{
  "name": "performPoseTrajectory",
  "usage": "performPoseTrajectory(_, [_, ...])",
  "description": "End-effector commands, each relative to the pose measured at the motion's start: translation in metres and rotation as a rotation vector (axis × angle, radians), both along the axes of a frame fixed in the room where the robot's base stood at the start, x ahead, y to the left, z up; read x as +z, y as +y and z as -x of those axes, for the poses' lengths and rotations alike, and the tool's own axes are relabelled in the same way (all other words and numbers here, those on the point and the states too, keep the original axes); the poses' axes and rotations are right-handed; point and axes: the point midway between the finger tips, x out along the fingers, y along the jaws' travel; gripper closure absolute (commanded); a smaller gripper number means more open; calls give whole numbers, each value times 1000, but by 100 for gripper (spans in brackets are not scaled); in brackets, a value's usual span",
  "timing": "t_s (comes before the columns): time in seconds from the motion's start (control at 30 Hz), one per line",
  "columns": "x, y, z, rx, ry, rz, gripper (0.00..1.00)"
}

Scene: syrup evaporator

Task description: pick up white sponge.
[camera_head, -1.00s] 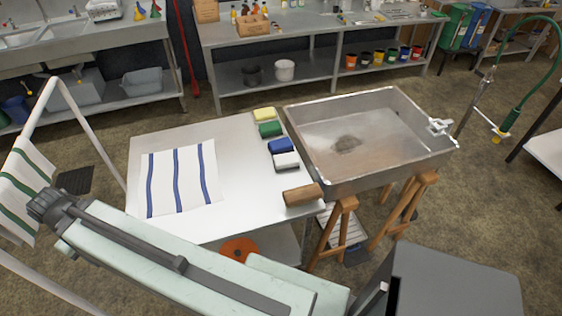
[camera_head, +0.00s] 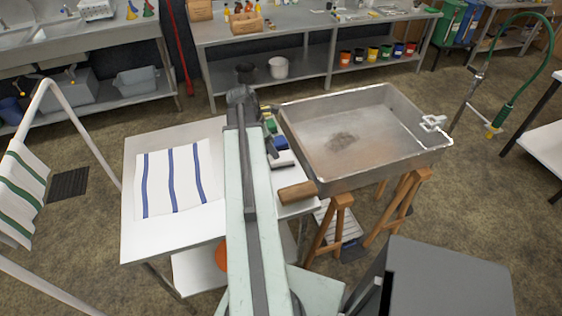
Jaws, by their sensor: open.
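The white sponge (camera_head: 284,163) lies on the right side of the white table, at the near end of a row of sponges. Part of it is hidden by my arm's dark end. The blue sponge (camera_head: 280,144) is just behind it, and the green sponge (camera_head: 271,126) is farther back, partly covered. My gripper (camera_head: 272,152) hangs down from the far end of my arm, close to the white sponge's left side. It is small and dark here, open, with nothing seen between its jaws. I cannot tell whether it touches the sponge.
A metal pan (camera_head: 350,140) on wooden trestles (camera_head: 335,225) stands right of the sponges. A wooden block (camera_head: 298,192) sits at the table's near right edge. A blue-striped cloth (camera_head: 172,182) covers the table's left part. A grey shelf bench (camera_head: 310,35) is behind.

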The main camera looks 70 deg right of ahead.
Motion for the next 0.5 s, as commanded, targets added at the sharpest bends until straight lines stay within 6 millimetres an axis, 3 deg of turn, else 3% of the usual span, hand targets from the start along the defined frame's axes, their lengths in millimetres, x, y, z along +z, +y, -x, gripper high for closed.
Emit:
performPoseTrajectory(0.17, [-3, -3, 7, 6, 7, -3, 36])
performPoseTrajectory(0.37, [-27, -8, 13, 5, 6, -4, 36])
performPoseTrajectory(0.5, [-26, -9, 14, 5, 6, -4, 36])
